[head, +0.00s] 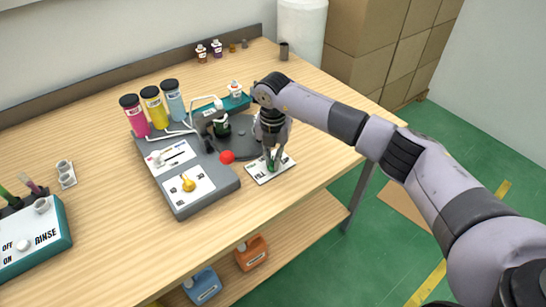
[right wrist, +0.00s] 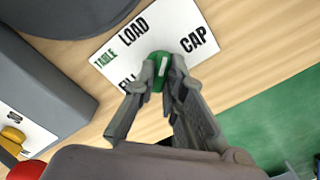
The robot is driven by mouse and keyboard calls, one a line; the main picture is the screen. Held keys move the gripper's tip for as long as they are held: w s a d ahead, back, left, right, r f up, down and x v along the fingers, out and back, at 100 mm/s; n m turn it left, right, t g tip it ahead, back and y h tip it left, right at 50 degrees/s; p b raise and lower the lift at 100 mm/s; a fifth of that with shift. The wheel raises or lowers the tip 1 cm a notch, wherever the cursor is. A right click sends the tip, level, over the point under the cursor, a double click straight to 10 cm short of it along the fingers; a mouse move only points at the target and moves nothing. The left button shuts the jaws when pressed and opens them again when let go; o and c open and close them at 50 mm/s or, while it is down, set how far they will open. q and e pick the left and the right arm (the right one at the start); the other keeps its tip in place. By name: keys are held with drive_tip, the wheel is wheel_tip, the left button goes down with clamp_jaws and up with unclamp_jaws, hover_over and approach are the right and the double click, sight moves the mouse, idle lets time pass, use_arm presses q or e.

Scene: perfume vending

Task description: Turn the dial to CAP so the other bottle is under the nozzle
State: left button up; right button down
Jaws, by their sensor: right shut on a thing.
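The dial is a green knob (right wrist: 158,62) on a white card (right wrist: 112,52) lettered TABLE, LOAD, CAP and a partly hidden FILL. A pale mark shows on the knob; I cannot tell which word it points at. My right gripper (right wrist: 155,80) is shut on the knob from above. In the head view the right gripper (head: 271,158) is over the card (head: 284,172) at the machine's right side. Behind it is the dark round turntable (head: 245,149). A dark green bottle (head: 222,130) stands near the nozzle, partly hidden. My left gripper is out of view.
The grey machine (head: 200,205) carries a yellow knob (head: 188,184), a red button (head: 227,157) and pink, yellow and blue cylinders. A teal rinse box (head: 35,240) is at the left. A teal tray (head: 238,102) with a small bottle is behind. The right table edge is close.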

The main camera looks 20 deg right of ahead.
drive_tip(key=m, duration=0.3)
drive_tip(key=shift+m, duration=0.4)
drive_tip(key=shift+m+p, duration=0.55)
drive_tip(key=shift+m, duration=1.45)
drive_tip(key=c, duration=1.7)
unclamp_jaws()
drive_tip(key=shift+o, duration=0.2)
drive_tip(key=shift+r, duration=0.15)
wheel_tip(320, 180, up, 12)
drive_tip(key=shift+f, duration=0.2)
